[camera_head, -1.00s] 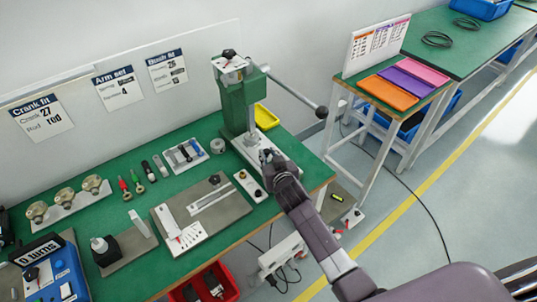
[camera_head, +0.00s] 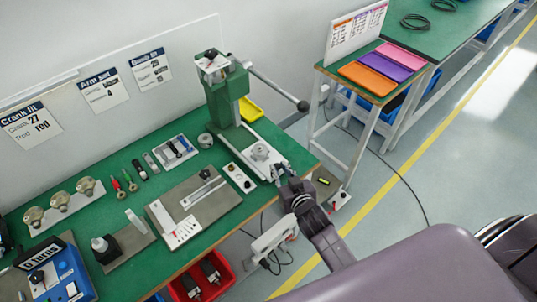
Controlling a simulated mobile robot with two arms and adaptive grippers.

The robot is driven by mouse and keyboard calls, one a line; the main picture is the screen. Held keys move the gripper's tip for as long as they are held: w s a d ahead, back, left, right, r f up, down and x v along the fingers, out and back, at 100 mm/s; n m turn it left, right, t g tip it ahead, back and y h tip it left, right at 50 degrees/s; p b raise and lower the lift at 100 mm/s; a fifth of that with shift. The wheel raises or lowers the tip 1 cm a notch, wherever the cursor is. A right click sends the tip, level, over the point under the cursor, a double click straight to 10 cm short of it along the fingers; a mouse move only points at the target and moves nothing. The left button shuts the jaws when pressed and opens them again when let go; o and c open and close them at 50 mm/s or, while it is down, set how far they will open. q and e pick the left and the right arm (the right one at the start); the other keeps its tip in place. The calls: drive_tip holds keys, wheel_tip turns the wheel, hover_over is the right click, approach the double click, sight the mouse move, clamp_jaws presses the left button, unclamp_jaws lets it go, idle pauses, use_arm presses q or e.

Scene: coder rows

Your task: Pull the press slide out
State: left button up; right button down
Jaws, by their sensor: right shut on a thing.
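The green arbor press (camera_head: 228,95) stands at the back right of the green bench, with a long black-knobbed lever reaching right. Its pale press slide (camera_head: 262,152) sticks out from the base toward the bench's front edge, with a round metal seat on it. My right gripper (camera_head: 278,172) is shut on the front end of the slide; the gripped part itself is mostly hidden by the fingers. My left gripper is not in view.
A grey fixture plate (camera_head: 215,207) is farther left. A red bin (camera_head: 201,277) stands below the bench front.

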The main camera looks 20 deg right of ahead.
drive_tip(key=shift+s+d, duration=0.2)
drive_tip(key=shift+s, duration=0.35)
drive_tip(key=c, duration=1.8)
unclamp_jaws()
drive_tip(key=shift+w, duration=0.1)
drive_tip(key=v, duration=1.2)
